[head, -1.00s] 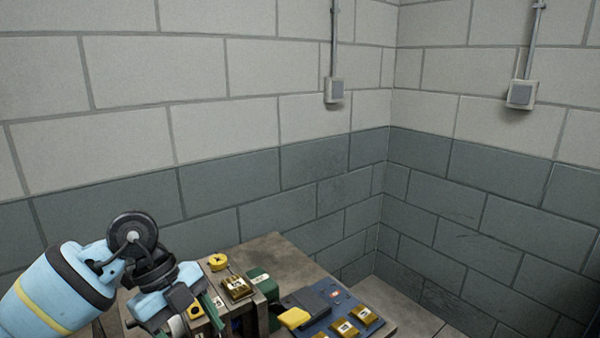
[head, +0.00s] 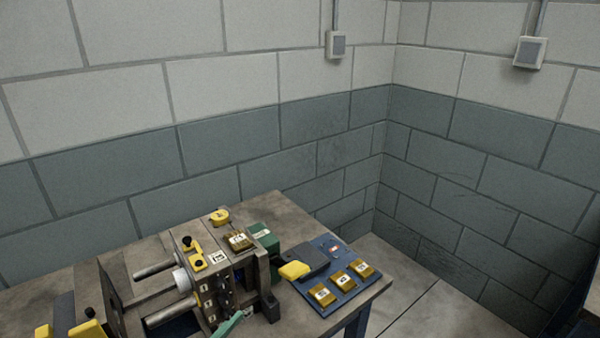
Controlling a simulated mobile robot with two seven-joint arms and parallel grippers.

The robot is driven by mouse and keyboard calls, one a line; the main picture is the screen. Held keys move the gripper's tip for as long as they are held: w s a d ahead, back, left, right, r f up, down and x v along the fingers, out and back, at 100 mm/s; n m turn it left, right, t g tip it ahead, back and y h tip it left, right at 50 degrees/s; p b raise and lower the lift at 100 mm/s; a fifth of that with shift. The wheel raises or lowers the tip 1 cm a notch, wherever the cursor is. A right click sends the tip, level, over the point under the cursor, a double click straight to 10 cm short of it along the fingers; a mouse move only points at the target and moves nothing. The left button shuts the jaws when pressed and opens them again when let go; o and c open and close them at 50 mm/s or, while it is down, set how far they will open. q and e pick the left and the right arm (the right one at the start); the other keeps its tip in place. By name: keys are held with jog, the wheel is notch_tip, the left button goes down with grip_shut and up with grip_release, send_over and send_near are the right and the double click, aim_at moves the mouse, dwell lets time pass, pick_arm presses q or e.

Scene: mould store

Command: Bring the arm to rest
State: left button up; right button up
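Neither of my arms nor grippers can be made out in the head view. A workbench (head: 312,226) with a mould assembly (head: 215,285) on it stands at the lower left. The assembly has metal plates, round guide rods and yellow clamps with black knobs. A narrow teal piece (head: 235,321) sticks out at its lower front; I cannot tell what it belongs to.
A blue board (head: 347,290) with several brass blocks lies at the bench's right end. A yellow-and-dark tool (head: 296,270), a green box (head: 264,236) and a yellow tape measure (head: 219,217) sit nearby. Block walls meet behind; floor right of the bench is clear.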

pick_arm(q)
jog(key=s+a+f+n+y, duration=0.3)
jog(key=f+y, duration=0.2)
jog(key=f, duration=0.2)
jog(key=s+a+f+n+y, duration=0.3)
jog(key=a+f+n+y, duration=0.15)
jog(key=f, duration=0.25)
jog(key=s+a+f+g+y, duration=0.1)
jog(key=s+f+g, duration=0.2)
jog(key=s+f, duration=0.3)
jog(key=s+a+f+g+y, duration=0.2)
jog(key=s+f+g, duration=0.2)
jog(key=s, duration=0.5)
notch_tip(320, 180, down, 2)
jog(key=shift+s+a+n, duration=0.25)
jog(key=shift+s+n, duration=0.1)
jog(key=shift+s, duration=0.05)
jog(key=shift+y, duration=0.25)
